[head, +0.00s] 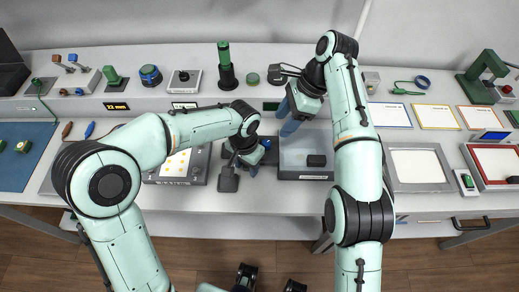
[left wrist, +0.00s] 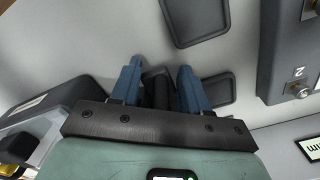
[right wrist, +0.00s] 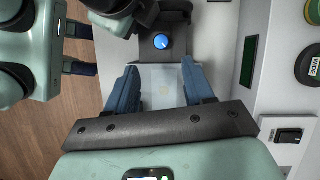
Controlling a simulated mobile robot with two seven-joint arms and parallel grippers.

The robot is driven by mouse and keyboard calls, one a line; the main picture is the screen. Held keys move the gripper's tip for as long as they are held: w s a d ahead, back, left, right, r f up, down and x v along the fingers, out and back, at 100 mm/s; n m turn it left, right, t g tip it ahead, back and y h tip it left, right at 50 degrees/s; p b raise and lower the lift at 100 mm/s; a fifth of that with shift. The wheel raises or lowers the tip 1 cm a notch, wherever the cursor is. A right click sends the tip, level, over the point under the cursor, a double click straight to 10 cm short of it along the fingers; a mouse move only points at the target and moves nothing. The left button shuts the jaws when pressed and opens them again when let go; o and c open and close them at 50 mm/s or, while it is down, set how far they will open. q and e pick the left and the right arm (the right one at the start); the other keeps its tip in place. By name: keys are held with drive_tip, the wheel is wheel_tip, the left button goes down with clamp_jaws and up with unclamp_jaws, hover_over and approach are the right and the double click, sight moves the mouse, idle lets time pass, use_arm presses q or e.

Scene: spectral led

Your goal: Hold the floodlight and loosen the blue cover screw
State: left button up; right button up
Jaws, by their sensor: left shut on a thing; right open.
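My left gripper (left wrist: 158,90) is shut on a dark part that shows between its blue fingers in the left wrist view; I take it as the floodlight. In the right wrist view a dark body, the floodlight (right wrist: 176,18), carries the round blue cover screw (right wrist: 162,41), which faces my right gripper. In the head view the left gripper (head: 252,160) is over the bench, left of the grey tray, and mostly hides the floodlight. My right gripper (right wrist: 163,88) is open and empty, with the screw beyond its fingertips. In the head view it (head: 290,122) is above the tray's back left.
The grey tray (head: 306,174) holds a small black block (head: 316,160). A grey panel with yellow dots (head: 180,167) lies left of the left gripper. A framed white panel (head: 418,168) lies at right. The back shelf holds a dark green-topped post (head: 226,70) and other parts.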

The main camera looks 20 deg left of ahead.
sight(268, 142)
drive_tip(key=d+f+y, duration=0.1)
drive_tip(key=w+d+f+g+y, duration=0.1)
drive_tip(key=d+f+g+y, duration=0.1)
drive_tip(key=d+f+y, duration=0.1)
drive_tip(key=shift+w, duration=0.4)
drive_tip(key=d+y, duration=0.1)
drive_tip(key=y, duration=0.1)
drive_tip(key=w+d+g+y, duration=0.1)
drive_tip(key=d+y, duration=0.1)
drive_tip(key=shift+w+f, duration=0.1)
drive_tip(key=shift+f, duration=0.1)
drive_tip(key=x, duration=1.2)
drive_tip(key=shift+w, duration=0.1)
clamp_jaws()
